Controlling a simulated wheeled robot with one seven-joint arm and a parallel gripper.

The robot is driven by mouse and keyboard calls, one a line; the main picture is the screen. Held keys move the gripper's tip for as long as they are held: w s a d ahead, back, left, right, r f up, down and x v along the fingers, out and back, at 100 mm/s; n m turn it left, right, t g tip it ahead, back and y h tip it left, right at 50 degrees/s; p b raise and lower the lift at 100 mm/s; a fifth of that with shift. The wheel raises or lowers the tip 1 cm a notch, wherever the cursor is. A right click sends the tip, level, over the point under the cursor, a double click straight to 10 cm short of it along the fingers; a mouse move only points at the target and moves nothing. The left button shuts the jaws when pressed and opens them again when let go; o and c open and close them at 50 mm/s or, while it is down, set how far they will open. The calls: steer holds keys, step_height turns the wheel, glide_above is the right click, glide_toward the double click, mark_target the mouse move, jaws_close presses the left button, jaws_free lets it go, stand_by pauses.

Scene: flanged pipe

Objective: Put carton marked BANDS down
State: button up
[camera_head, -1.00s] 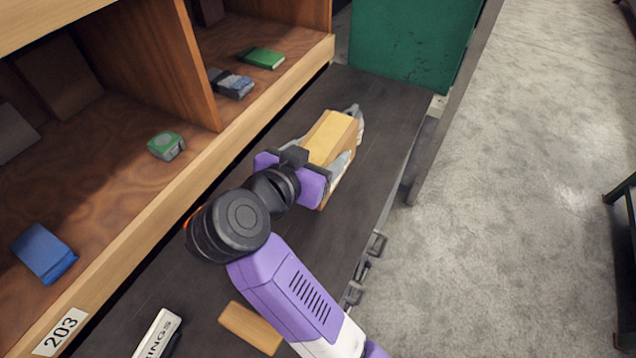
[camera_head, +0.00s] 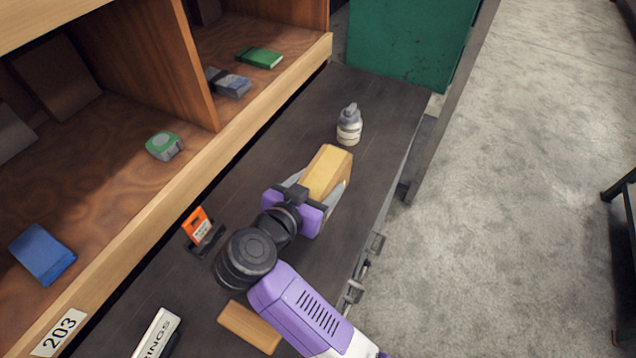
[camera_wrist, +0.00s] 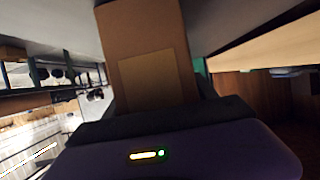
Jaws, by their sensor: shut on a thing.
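A tan carton (camera_head: 328,172) is held between the fingers of my gripper (camera_head: 322,188), over the dark bench top (camera_head: 250,150). No marking can be read on it. In the wrist view the carton (camera_wrist: 148,80) fills the middle, with a lighter patch on its face. My gripper is shut on it. I cannot tell whether the carton's underside touches the bench.
A grey-capped bottle (camera_head: 349,126) stands just beyond the carton. An orange tag in a dark holder (camera_head: 201,230), a tan block (camera_head: 250,326) and a white box ending in "INGS" (camera_head: 157,334) are nearer. The wooden shelf (camera_head: 175,185) borders the left; a green bin (camera_head: 410,40) stands behind.

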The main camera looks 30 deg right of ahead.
steer(key=o, duration=1.9)
steer(key=shift+f, duration=0.1)
steer(key=b+v, duration=0.1)
steer(key=v, duration=1.1)
steer(key=shift+s, duration=0.1)
